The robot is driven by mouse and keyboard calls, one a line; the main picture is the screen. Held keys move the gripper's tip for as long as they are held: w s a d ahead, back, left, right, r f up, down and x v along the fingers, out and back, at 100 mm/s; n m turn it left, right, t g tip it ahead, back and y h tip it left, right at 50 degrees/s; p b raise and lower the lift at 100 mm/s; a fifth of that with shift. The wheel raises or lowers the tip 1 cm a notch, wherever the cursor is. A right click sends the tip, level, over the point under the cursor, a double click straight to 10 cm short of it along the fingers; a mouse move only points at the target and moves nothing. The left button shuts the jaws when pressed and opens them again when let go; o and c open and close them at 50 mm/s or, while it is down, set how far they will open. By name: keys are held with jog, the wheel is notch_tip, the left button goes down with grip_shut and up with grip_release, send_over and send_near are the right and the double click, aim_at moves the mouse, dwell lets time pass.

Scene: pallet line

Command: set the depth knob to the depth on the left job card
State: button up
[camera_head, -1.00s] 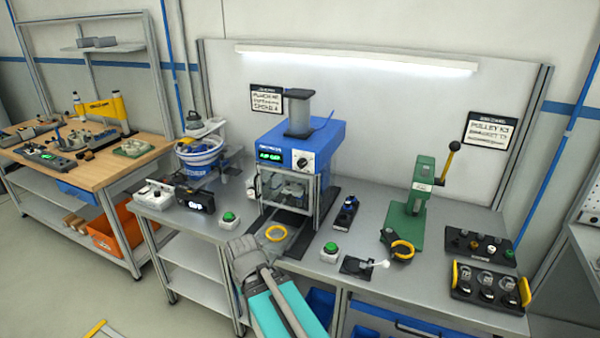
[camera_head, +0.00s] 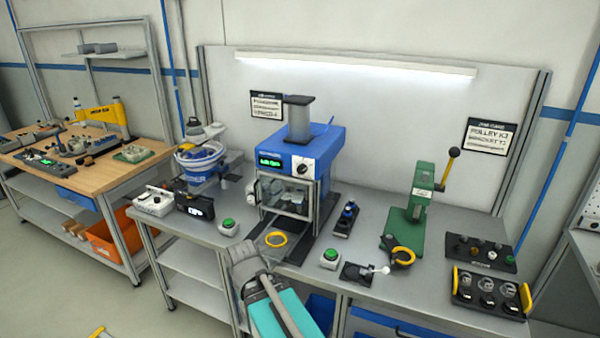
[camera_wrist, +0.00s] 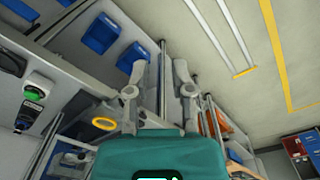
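The depth knob (camera_head: 303,167) is a dark round dial on a white plate, on the front of the blue press (camera_head: 325,150). Its pointer is too small to read. A green lit display (camera_head: 270,161) sits left of it, its text blurred. The left job card (camera_head: 266,105) hangs on the wall behind the press, with lines too blurred to read. In the wrist view my gripper (camera_wrist: 160,70) has two grey fingers apart with nothing between them. It is by the bench's front edge, well away from the knob. My grey and teal arm shows below the press in the head view.
Green buttons (camera_head: 330,258) stand along the bench front. A blue-rimmed bowl (camera_head: 198,155) is left, a green hand press (camera_head: 410,205) right. Another job card (camera_head: 488,137) hangs at right.

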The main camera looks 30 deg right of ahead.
jog(key=o, duration=0.6)
jog(key=w+d+m+h, duration=0.1)
jog(key=w+d, duration=0.1)
jog(key=w+d+m+t+h, duration=0.1)
jog(key=w+d, duration=0.1)
jog(key=m+t+h+b, duration=0.3)
jog(key=m+t+h, duration=0.65)
jog(key=h, duration=0.35)
send_near(300, 170)
jog(key=shift+r+g+v, duration=0.1)
jog(key=shift+g+v, duration=0.05)
jog(key=shift+v, duration=0.8)
jog(key=shift+r+g+v, duration=0.1)
jog(key=shift+r+v, duration=0.05)
jog(key=shift+v, duration=0.85)
jog(key=x, duration=1.3)
jog(key=shift+w+d+f, duration=0.15)
jog(key=shift+w+d, duration=0.15)
jog(key=c, duration=1.1)
